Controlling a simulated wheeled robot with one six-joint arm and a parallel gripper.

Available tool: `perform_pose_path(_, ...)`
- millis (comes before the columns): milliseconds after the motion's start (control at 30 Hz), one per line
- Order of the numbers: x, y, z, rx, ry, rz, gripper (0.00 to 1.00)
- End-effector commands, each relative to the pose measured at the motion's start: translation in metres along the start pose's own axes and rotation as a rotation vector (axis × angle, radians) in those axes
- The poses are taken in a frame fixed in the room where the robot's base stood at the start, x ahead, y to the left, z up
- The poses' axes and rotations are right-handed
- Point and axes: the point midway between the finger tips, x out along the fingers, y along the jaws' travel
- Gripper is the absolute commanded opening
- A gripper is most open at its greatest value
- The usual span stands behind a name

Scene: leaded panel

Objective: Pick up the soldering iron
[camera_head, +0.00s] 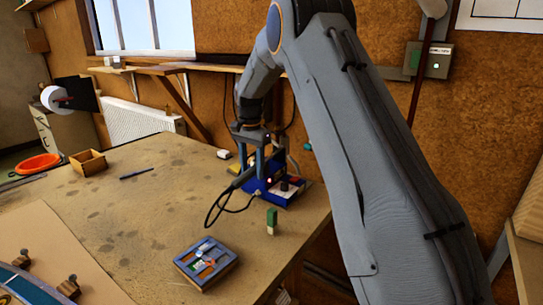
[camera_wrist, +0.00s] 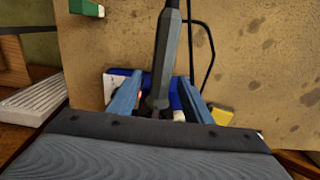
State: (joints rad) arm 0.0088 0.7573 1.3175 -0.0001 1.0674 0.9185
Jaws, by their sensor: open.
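The soldering iron (camera_wrist: 168,45), a dark grey handle with a black cord, runs down the wrist view between my gripper's (camera_wrist: 160,82) two blue-grey fingers. The fingers are apart, with gaps visible on both sides of the handle. In the head view my gripper (camera_head: 258,162) is at the blue soldering station (camera_head: 283,196), and the iron (camera_head: 243,178) slants out to the lower left. The station (camera_wrist: 115,80) shows partly behind the fingers in the wrist view. The iron's tip end is hidden.
A green and white block (camera_head: 271,221) stands near the table's right edge. A blue tray (camera_head: 205,262) with small pieces lies in front. The black cord loops left of the station. A wooden box (camera_head: 88,162) and a dark pen-like tool (camera_head: 137,173) lie farther left. The middle tabletop is clear.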

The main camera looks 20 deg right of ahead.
Motion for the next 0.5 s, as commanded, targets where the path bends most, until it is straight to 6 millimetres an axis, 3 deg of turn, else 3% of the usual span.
perform_pose_path(133, 0.016, 0.0, 0.001, -0.002, 0.0, 0.001, 0.46)
perform_pose_path(400, 0.02, -0.001, 0.002, -0.003, 0.0, -0.001, 0.46)
perform_pose_path(500, 0.02, -0.002, 0.002, -0.004, 0.0, -0.001, 0.32)
